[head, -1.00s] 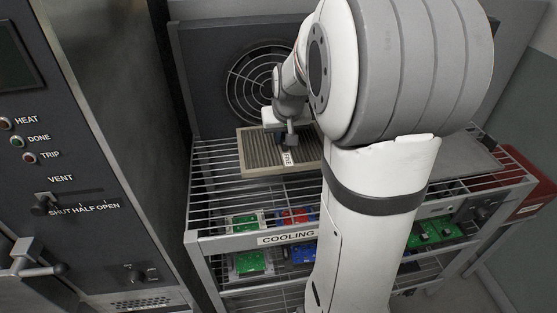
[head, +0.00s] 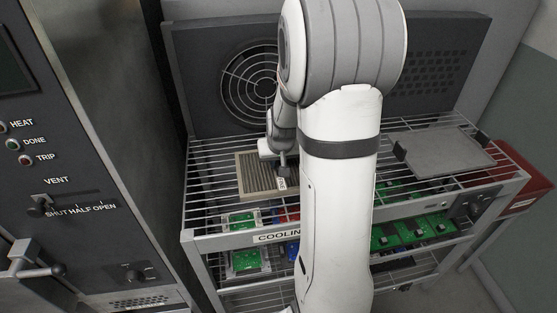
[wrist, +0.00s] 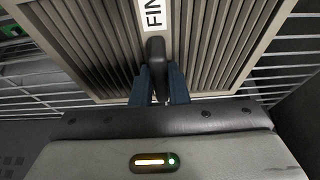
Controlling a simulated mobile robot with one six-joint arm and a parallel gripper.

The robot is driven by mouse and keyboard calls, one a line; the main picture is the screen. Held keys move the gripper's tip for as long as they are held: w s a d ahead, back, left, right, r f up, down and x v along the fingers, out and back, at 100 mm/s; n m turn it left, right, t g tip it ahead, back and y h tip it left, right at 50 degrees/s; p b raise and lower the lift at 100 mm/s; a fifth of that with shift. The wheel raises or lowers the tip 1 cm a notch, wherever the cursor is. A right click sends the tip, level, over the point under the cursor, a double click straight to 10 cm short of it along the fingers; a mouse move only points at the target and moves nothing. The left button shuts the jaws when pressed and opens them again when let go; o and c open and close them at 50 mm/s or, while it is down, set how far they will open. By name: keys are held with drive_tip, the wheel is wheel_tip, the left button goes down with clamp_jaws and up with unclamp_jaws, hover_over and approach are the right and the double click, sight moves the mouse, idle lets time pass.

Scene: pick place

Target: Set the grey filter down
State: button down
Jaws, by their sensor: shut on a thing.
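The grey filter (head: 256,173) is a flat, ribbed panel with a pale frame and a white label, at the left of the cooling rack's wire top shelf (head: 213,192) in the head view. My arm hides its right part. In the wrist view the filter (wrist: 84,45) fills the upper middle, with a label reading "FIN" visible. My gripper (wrist: 158,88) is shut on a dark tab at the filter's edge; it also shows in the head view (head: 283,172). The filter lies roughly level; I cannot tell whether it touches the wires.
A round fan grille (head: 250,82) stands behind the shelf. A grey tray (head: 445,152) occupies the shelf's right side. Green circuit boards (head: 412,232) sit on the tier below. A dark oven-like cabinet (head: 75,120) stands close on the left, a red box (head: 517,180) at right.

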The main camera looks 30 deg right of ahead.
drive_tip(key=shift+f, duration=0.15)
drive_tip(key=c, duration=1.4)
unclamp_jaws()
drive_tip(key=v, duration=1.2)
drive_tip(key=s+a+r+n, duration=0.1)
drive_tip(key=s+a+r, duration=0.1)
drive_tip(key=s+a, duration=0.4)
drive_tip(key=shift+a+y+b, duration=0.3)
drive_tip(key=shift+a, duration=0.3)
drive_tip(key=shift+o, duration=0.2)
drive_tip(key=s+a+n+g, duration=0.1)
drive_tip(key=s+a, duration=0.4)
drive_tip(key=s, duration=0.5)
drive_tip(key=shift+a+n+y, duration=0.3)
drive_tip(key=shift+a+n, duration=0.1)
drive_tip(key=shift+n, duration=0.2)
drive_tip(key=shift+o, duration=0.2)
drive_tip(key=shift+s+a+f, duration=0.15)
drive_tip(key=shift+s, duration=0.25)
